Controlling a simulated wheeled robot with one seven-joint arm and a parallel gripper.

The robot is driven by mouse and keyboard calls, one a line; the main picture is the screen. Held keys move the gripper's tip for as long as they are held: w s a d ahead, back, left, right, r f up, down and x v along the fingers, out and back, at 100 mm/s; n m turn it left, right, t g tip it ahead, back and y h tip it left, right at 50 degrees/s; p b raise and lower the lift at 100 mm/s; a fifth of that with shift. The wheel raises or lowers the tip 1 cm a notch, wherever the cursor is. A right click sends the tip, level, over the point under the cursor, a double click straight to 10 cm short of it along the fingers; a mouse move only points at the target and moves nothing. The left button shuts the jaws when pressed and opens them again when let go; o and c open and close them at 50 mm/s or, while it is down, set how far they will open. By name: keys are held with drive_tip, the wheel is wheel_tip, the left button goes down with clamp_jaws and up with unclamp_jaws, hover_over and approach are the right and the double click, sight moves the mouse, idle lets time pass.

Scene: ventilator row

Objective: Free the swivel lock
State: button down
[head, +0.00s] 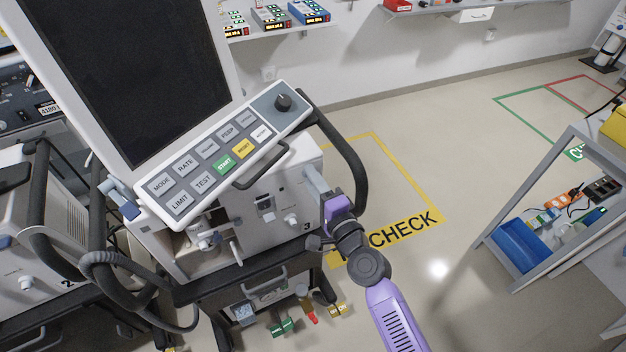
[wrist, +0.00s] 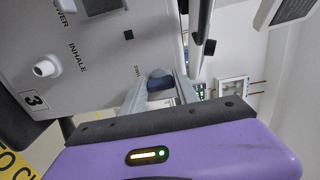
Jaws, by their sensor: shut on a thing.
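The swivel lock is a small dark blue-grey knob (wrist: 160,80) on the side of ventilator 3 (wrist: 85,60), beside a label partly hidden that starts "SWIV". In the wrist view my gripper (wrist: 161,88) has one finger on each side of the knob and is shut on it. In the head view my gripper (head: 318,185) reaches the right side of the ventilator body (head: 270,205), just below the tilted screen and key panel (head: 225,150). There the fingers and the purple hand hide the knob.
A black curved handle (head: 352,155) arches close behind my gripper. Hoses (head: 110,265) and another ventilator (head: 25,240) stand at the left. A cart with a blue bin (head: 520,243) stands at the right. The floor around the yellow CHECK marking (head: 405,228) is mostly clear.

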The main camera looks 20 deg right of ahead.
idle(0.5)
drive_tip(key=c, duration=0.9)
unclamp_jaws()
drive_tip(key=s, duration=0.5)
drive_tip(key=s+b, duration=0.1)
drive_tip(key=s, duration=0.1)
drive_tip(key=shift+s+d, duration=0.3)
drive_tip(key=shift+s, duration=0.1)
